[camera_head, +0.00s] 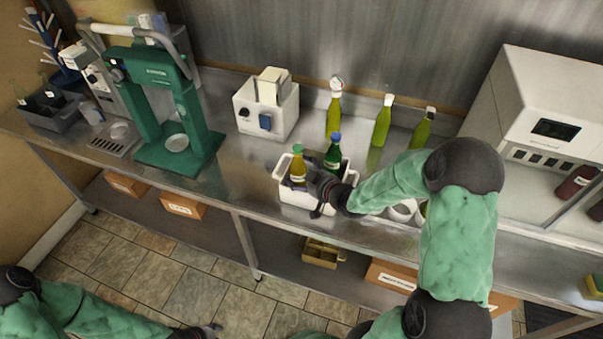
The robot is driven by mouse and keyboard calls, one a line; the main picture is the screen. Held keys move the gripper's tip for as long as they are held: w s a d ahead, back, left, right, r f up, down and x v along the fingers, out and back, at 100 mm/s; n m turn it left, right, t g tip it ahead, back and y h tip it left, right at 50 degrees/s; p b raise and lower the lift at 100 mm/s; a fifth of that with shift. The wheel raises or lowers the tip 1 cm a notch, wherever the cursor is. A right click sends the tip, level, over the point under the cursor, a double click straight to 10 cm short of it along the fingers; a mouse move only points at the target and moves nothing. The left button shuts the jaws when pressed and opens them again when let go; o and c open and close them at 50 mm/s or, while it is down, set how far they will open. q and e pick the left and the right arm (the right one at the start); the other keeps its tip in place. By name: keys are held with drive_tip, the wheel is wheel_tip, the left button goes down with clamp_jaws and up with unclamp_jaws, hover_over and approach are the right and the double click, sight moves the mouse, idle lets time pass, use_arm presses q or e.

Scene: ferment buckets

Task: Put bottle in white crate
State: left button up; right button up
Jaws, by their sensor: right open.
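The white crate (298,198) stands on the steel counter near its front edge. A yellow-orange bottle (298,170) with a green cap stands upright in its left part. A dark green bottle (333,156) with a blue cap stands upright toward the crate's back right. My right gripper (318,192) is open at the crate's front right, close beside the yellow-orange bottle; I cannot tell whether they touch. It hides part of the crate. Three olive-green bottles stand behind: left (334,115), middle (382,125), right (423,130). My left gripper (210,329) is low at the bottom edge, mostly cut off.
A white toaster-like device (266,107) stands left of the crate, and a green press (160,115) stands farther left. A large white machine (550,105) fills the right. White round items (402,210) sit beneath my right arm. Boxes lie on the lower shelf.

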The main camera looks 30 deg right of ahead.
drive_tip(key=p+v, duration=0.2)
drive_tip(key=v, duration=0.9)
drive_tip(key=shift+r, duration=0.1)
